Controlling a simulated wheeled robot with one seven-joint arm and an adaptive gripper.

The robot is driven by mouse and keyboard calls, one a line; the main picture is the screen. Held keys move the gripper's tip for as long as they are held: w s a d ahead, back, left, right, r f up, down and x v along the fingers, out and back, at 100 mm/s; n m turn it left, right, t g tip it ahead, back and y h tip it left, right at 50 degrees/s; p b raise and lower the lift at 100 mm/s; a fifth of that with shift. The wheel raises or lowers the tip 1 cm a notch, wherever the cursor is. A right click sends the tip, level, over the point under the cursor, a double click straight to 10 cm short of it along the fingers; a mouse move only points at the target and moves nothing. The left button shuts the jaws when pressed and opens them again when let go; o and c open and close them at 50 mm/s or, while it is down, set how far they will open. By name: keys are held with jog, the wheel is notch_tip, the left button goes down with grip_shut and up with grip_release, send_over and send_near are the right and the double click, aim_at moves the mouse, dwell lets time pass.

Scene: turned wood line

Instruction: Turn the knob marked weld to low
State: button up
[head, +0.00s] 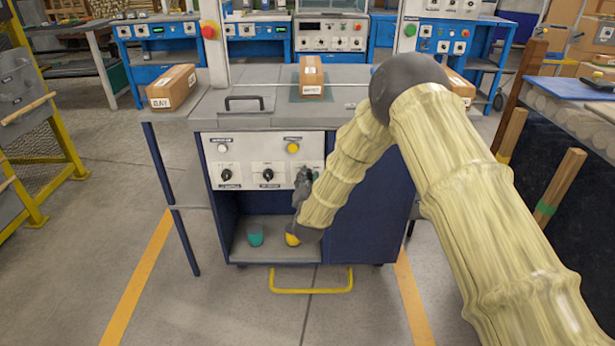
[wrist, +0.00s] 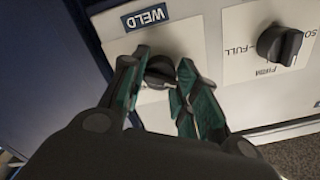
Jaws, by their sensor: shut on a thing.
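The weld knob (wrist: 160,72) is a dark round knob on a pale plate, below the blue WELD label (wrist: 146,18) in the wrist view. My gripper (wrist: 160,88) has its green-lined fingers on either side of this knob, shut on it. In the head view my gripper (head: 303,182) is at the right end of the white control panel (head: 246,148) and covers the knob there. The fingers hide much of the knob's plate, so its low mark and the pointer's setting cannot be read.
A second dark knob (wrist: 280,43) sits close to the right in the wrist view. The head view shows a left knob (head: 225,175) and a middle knob (head: 268,174). Below, a teal cup (head: 255,235) and a yellow cup (head: 292,238) stand on the open shelf.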

jog(key=shift+d+n, duration=0.1)
jog(key=shift+n, duration=0.2)
jog(key=o, duration=1)
jog(key=shift+o, duration=0.2)
jog(key=s, duration=1.2)
